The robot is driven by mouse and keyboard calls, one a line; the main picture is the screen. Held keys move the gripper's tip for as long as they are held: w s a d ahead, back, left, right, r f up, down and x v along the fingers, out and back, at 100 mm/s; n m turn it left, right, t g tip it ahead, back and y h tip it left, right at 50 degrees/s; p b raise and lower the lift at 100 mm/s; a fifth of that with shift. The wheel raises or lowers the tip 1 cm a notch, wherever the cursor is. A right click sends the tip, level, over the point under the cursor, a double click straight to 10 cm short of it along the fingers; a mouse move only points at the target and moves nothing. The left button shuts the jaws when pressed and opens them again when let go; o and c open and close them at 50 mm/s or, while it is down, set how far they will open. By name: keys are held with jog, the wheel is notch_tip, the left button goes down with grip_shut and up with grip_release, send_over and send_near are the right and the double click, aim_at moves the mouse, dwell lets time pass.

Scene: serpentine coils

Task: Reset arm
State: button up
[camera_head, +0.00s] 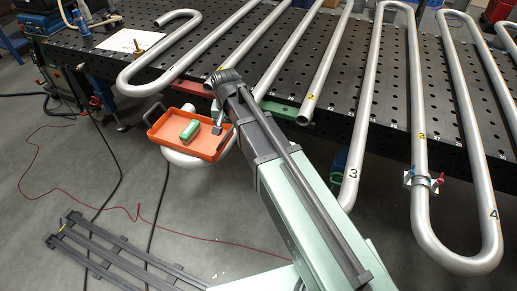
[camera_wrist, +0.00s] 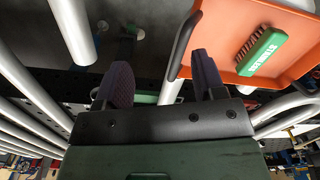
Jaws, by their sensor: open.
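My arm (camera_head: 285,180) reaches from the lower right up to the front edge of the table. In the head view the gripper is mostly hidden by the arm, near the right end of an orange tray (camera_head: 165,124). The tray also shows at the right of the wrist view (camera_wrist: 212,25), beside the right finger. A green-backed brush (camera_head: 190,130) lies in the tray; its bristles and white lettering show in the wrist view (camera_wrist: 262,52).
A black perforated table (camera_head: 240,62) carries several bent silver pipes (camera_head: 158,62), some marked with numbers and overhanging its front edge. A clamp with a red handle (camera_head: 422,180) sits on one pipe. A dark slatted frame (camera_head: 105,248) and loose cables lie on the grey floor.

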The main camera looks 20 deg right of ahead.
jog(key=s+d+n, duration=0.2)
jog(key=s+d, duration=0.2)
jog(key=s, duration=0.4)
jog(key=s+d+n, duration=0.1)
jog(key=s+d, duration=0.3)
jog(key=s, duration=0.4)
jog(key=shift+n, duration=0.3)
jog(key=f+b, duration=0.2)
jog(key=w+f+b, duration=0.1)
jog(key=f+b, duration=0.1)
jog(key=shift+a+f, duration=0.1)
jog(key=shift+a, duration=0.05)
